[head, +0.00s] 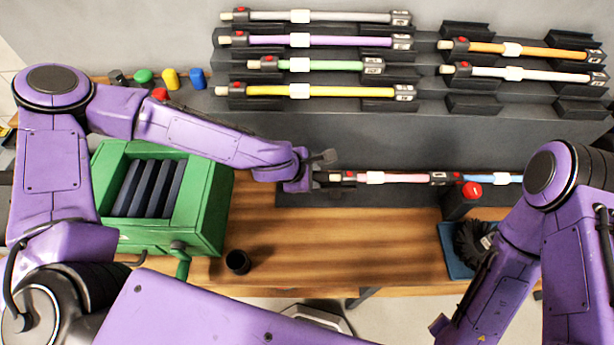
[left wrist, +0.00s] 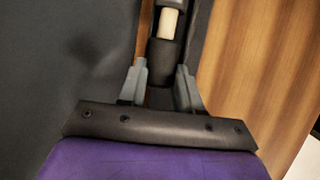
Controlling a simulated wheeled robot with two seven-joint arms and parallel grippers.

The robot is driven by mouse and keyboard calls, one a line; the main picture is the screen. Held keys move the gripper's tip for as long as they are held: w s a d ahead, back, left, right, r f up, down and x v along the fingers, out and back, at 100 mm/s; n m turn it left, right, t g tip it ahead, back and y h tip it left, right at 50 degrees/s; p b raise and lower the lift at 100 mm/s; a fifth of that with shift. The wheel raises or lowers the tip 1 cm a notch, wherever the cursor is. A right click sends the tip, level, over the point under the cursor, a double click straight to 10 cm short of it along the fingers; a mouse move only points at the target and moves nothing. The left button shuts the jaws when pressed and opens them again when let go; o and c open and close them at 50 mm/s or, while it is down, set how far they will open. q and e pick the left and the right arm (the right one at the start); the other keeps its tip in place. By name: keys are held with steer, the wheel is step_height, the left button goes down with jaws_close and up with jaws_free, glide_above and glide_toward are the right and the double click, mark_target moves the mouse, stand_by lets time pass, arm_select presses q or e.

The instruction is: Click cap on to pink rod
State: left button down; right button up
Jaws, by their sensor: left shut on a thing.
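My left gripper (head: 308,178) is at the rod's left end. In the left wrist view, my left gripper (left wrist: 162,88) is shut on a dark cylindrical cap (left wrist: 162,72). A beige rod tip (left wrist: 168,24) stands just beyond the cap, roughly in line with it. Whether the two touch is hard to tell. In the head view the gripper hides the cap. My right arm shows at the right, but its gripper is out of view.
Rods in several colours, such as the yellow rod (head: 330,91), rest on stepped racks behind. A green machine (head: 210,200) stands at the left. A small black cup (head: 237,262) is on the wooden table (head: 340,245). A red button (head: 472,190) and a black brush (head: 472,243) are at the right.

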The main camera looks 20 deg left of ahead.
arm_select(q)
steer(key=shift+w+d+r, duration=0.1)
steer(key=shift+w+d, duration=0.05)
steer(key=shift+d, duration=0.05)
